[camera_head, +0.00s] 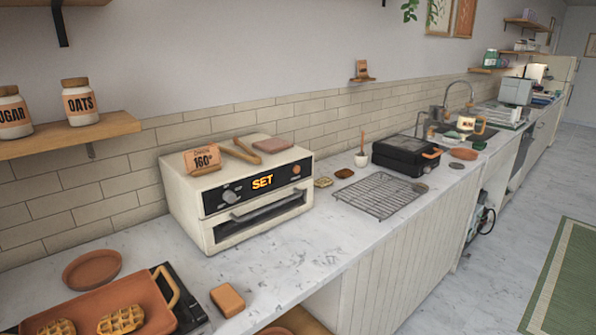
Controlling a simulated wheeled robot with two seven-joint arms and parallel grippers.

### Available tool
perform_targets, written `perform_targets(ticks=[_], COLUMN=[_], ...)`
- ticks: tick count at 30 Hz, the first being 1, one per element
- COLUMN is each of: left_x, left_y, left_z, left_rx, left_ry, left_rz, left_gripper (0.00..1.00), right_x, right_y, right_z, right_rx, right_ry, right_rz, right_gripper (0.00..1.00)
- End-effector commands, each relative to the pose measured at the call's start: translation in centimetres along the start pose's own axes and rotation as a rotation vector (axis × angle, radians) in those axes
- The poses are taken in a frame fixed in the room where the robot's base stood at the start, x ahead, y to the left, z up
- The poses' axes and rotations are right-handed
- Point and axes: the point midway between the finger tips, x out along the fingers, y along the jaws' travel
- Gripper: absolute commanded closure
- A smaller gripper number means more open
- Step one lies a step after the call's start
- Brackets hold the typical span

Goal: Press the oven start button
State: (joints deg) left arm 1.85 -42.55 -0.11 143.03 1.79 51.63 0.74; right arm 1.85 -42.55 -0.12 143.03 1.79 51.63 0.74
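The oven (240,197) is a cream toaster oven on the marble counter, left of centre, with its front turned to the lower right. Its dark panel has a lit orange display (262,182) reading "SET". A light knob (230,196) is left of the display. A small round orange-brown control (296,170) is at the panel's right end; it looks like a button, but its label is too small to read. The oven door with its handle (268,207) is shut. Neither of my grippers is in view.
On the oven's top are an orange sign (203,160) reading 160 and wooden tongs (241,151). A wire rack (380,196) and a black grill (406,156) are to the right. A tray (90,306) with waffles is at lower left. A sponge-like block (227,300) lies in front.

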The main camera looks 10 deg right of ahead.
Motion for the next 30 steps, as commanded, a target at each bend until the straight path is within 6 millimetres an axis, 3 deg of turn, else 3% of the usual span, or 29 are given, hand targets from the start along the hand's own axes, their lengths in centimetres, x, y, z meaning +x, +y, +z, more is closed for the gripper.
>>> perform_targets(ticks=[4,30], left_x=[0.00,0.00], left_y=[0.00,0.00], left_z=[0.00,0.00], left_rx=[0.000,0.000], left_ry=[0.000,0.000], left_rz=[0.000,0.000], left_gripper=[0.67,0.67], right_x=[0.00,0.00], right_y=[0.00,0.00], right_z=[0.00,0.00], right_rx=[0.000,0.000], right_ry=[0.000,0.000], right_rz=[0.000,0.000], right_gripper=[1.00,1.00])
